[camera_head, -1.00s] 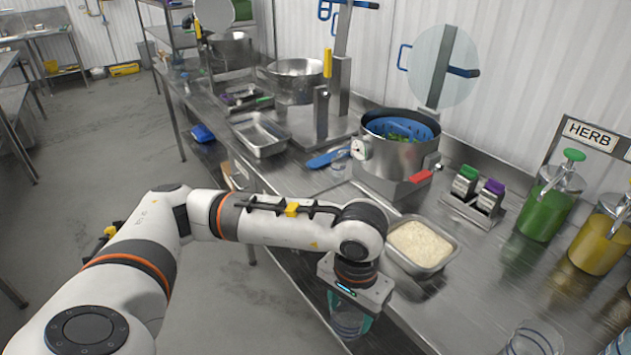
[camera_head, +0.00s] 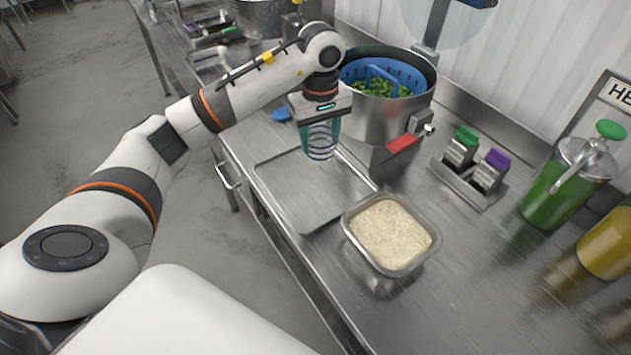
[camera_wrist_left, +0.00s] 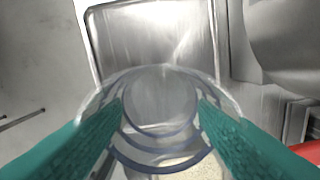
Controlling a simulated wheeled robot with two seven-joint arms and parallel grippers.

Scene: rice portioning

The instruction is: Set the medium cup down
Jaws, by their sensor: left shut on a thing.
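The medium cup (camera_head: 320,143) is clear with dark rings. My left gripper (camera_head: 319,134), with teal fingers, is shut on it and holds it near the far end of a flat metal tray (camera_head: 302,205) on the steel counter. In the left wrist view the cup (camera_wrist_left: 160,112) sits between the two teal fingers (camera_wrist_left: 158,125), with the tray (camera_wrist_left: 150,40) seen beyond and through it. I cannot tell whether its base touches the tray. My right gripper is not in view.
A metal pan of rice (camera_head: 347,222) stands at the tray's near right. A large pot (camera_head: 385,120) with a blue basket of greens is close right of the cup. Two dispensers (camera_head: 470,165) and sauce jars (camera_head: 555,190) stand further right. The tray's surface is clear.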

